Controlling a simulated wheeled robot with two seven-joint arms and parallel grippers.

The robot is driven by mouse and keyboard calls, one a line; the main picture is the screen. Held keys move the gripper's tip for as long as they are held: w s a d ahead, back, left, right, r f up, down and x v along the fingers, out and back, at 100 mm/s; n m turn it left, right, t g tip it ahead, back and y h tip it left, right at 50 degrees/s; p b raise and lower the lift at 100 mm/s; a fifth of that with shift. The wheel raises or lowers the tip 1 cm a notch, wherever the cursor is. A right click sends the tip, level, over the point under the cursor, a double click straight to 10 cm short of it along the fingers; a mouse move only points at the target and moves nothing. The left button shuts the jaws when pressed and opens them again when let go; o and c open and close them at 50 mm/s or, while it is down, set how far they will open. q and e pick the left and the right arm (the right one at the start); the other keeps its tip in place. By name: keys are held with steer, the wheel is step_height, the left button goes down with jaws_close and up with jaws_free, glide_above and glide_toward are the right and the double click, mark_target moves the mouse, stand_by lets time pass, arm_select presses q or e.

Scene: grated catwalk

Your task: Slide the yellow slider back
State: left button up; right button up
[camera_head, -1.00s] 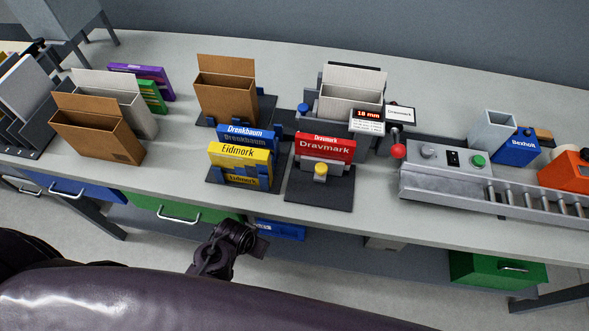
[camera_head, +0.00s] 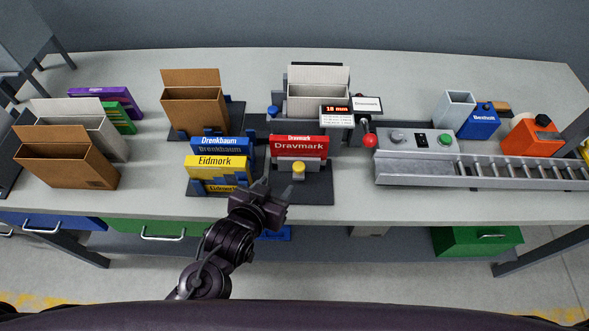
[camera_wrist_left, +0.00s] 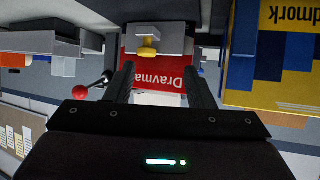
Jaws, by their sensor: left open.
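The yellow slider (camera_head: 299,168) is a small yellow knob on a grey block in front of the red Dravmark box (camera_head: 299,148). It sits on a dark base plate near the table's front edge. In the left wrist view the yellow slider (camera_wrist_left: 147,47) shows upside down, ahead of the fingers and between their lines, with the red box (camera_wrist_left: 172,75) behind it. My left gripper (camera_head: 276,192) is open and empty, at the front left of the slider and apart from it. My right gripper is in neither view.
The yellow Eidmark box (camera_head: 217,172) and blue Drenkbaum box stand close on the left. A red-knobbed lever (camera_head: 369,141) and an 18 mm display (camera_head: 337,111) are behind right. A roller conveyor (camera_head: 480,171) lies further right. The front table strip between is clear.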

mark_target(297, 169)
arm_select(q)
steer(key=shift+t+h, duration=0.3)
steer(key=shift+t, duration=0.4)
steer(key=x, duration=0.2)
steer(key=d+p+x, duration=0.1)
steer(key=x, duration=0.4)
steer(key=shift+d+p, duration=0.35)
steer(key=shift+d, duration=0.1)
steer(key=shift+w+d+f+m, duration=0.15)
steer(key=shift+w+f+m, duration=0.1)
steer(key=shift+w+m, duration=0.05)
steer(key=shift+c, duration=0.3)
